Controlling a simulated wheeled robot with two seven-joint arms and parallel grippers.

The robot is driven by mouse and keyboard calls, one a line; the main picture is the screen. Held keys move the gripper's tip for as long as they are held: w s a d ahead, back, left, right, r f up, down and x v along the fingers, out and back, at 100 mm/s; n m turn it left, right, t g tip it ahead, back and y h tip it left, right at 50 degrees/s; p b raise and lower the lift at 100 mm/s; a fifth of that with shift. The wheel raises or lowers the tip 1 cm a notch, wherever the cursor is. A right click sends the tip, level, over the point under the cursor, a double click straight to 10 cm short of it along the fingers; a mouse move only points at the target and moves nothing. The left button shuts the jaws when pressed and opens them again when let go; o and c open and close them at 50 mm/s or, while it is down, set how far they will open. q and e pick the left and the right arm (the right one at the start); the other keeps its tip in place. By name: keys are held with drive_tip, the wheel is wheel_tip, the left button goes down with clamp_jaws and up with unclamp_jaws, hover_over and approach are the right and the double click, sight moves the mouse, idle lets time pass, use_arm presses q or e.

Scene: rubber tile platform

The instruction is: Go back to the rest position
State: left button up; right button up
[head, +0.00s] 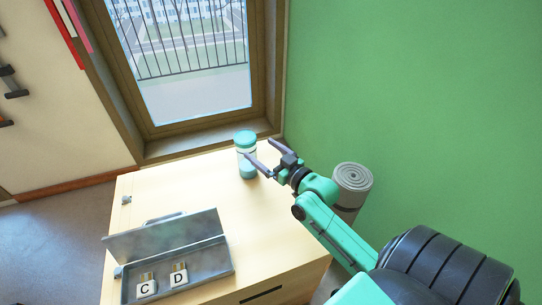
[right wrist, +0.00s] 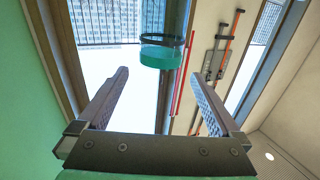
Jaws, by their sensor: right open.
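My right gripper (head: 261,150) comes in from the right above the wooden box's top, with its jaws apart. In the right wrist view, its two fingers (right wrist: 158,88) are spread with nothing between them. A teal-capped bottle (head: 246,153) stands upright at the back of the wooden top, next to the fingertips. It also shows in the right wrist view as a teal cylinder (right wrist: 160,52) beyond the fingertips. In the head view one finger overlaps the bottle; I cannot tell if they touch. My left gripper is in neither view.
An open grey metal case (head: 215,271) with blocks lettered C (head: 146,288) and D (head: 179,277) lies on the wooden box (head: 140,210). A rolled grey mat (head: 352,178) stands at the right by the green wall (head: 420,100). A window (head: 185,60) is behind.

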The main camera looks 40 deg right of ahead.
drive_tip(key=s, duration=0.3)
drive_tip(key=shift+s+d, duration=0.25)
drive_tip(key=shift+s, duration=0.15)
